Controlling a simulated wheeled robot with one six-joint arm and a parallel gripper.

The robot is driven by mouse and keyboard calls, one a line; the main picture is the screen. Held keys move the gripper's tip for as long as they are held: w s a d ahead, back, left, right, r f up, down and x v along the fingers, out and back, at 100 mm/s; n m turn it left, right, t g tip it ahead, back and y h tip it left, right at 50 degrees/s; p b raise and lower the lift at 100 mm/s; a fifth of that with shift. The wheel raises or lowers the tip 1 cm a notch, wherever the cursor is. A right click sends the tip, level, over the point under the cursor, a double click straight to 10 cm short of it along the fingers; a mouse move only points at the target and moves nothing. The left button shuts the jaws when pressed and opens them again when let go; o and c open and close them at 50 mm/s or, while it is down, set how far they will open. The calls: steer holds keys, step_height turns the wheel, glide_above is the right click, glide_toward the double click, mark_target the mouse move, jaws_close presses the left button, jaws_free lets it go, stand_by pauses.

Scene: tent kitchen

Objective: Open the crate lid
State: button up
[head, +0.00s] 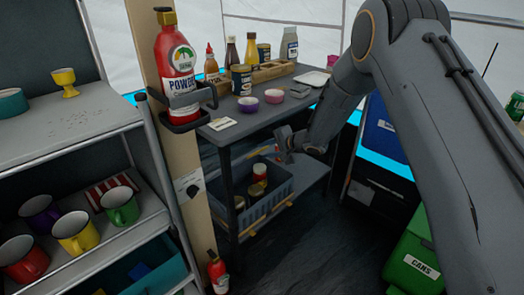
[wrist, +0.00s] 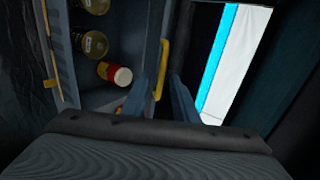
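The blue-grey crate (head: 262,218) sits on the lower shelf of the dark table in the head view, with jars inside. Its top shows open, and I cannot make out a separate lid lying over it. In the wrist view the crate wall (wrist: 146,50) runs beside a yellow handle (wrist: 161,65). My gripper (head: 283,150) is near the crate's far right side, below the tabletop. In the wrist view my gripper (wrist: 163,90) has its two fingers apart, with the handle's near end between or just beyond them. I cannot tell whether they touch it.
A jar with a red label (wrist: 115,74) lies inside the crate, with darker jars (wrist: 95,45) beyond. The tabletop (head: 225,133) above carries bottles and bowls. A post with a red bottle (head: 176,60) stands at left. A green bin (head: 415,258) is at right.

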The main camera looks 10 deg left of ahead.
steer(key=v, duration=0.4)
steer(key=shift+d, duration=0.1)
